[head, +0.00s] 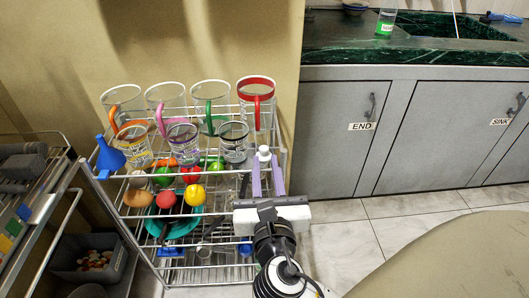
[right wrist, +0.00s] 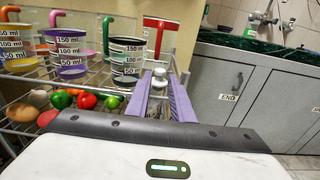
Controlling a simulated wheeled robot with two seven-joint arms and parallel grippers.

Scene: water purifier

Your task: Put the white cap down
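The white cap (head: 264,152) is small and pale and sits between the tips of the two purple fingers of my right gripper (head: 267,164). In the right wrist view the cap (right wrist: 159,74) fills the gap between the fingertips (right wrist: 160,80), with both fingers close against its sides. The gripper is shut on it. The cap is held over the right end of the wire rack (head: 222,276), near the tall red-handled cup. What lies directly under the cap is partly hidden by the fingers. My left gripper is not in view.
Several clear measuring cups with coloured handles, such as the red one (head: 257,96), crowd the rack's top. A blue funnel (head: 109,155) hangs at left. Coloured fruit and vegetables, such as the yellow one (head: 195,195), lie lower. Grey cabinets (head: 340,135) stand right; floor there is clear.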

